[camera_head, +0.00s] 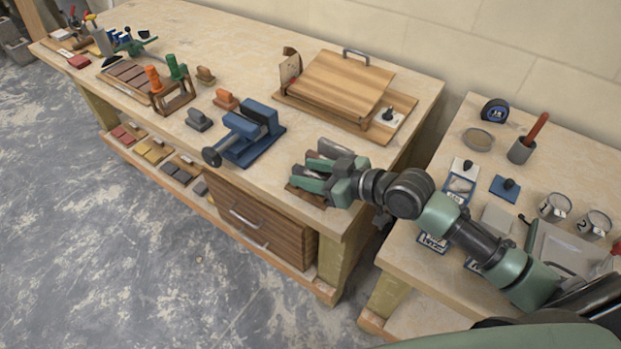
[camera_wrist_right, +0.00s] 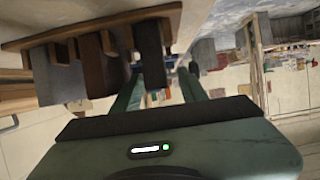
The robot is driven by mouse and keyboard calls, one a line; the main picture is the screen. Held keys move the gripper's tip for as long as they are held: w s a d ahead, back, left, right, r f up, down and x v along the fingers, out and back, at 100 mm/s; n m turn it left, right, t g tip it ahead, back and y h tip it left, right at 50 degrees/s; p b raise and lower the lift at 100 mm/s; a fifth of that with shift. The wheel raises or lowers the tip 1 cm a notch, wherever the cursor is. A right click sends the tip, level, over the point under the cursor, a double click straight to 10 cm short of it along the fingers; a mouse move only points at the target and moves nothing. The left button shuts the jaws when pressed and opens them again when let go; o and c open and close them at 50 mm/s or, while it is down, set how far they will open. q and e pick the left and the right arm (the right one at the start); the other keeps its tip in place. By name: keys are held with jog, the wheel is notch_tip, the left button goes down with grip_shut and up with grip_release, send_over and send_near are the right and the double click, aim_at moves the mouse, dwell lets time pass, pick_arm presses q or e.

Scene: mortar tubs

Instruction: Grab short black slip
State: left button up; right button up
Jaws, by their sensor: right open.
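My right gripper (camera_head: 306,176) is at the right front corner of the long workbench, over a small wooden rack (camera_head: 308,197). In the right wrist view its two green fingers (camera_wrist_right: 160,92) are apart. The rack (camera_wrist_right: 25,43) shows upside down there, holding several upright slips. A dark, near-black slip (camera_wrist_right: 151,58) appears in line with the gap between the fingers; I cannot tell whether they touch it. Beside it are a brown slip (camera_wrist_right: 96,66) and a wider dark grey slip (camera_wrist_right: 58,78). The gripper partly hides the rack in the head view. My left gripper is not in view.
A blue vise (camera_head: 245,132) stands left of the rack. A wooden board with a handle (camera_head: 340,85) lies behind it. The second table (camera_head: 408,262) on the right holds cups, cards and a tape measure (camera_head: 495,111). A gap separates the two tables.

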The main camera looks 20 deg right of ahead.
grip_shut()
dwell(0.3)
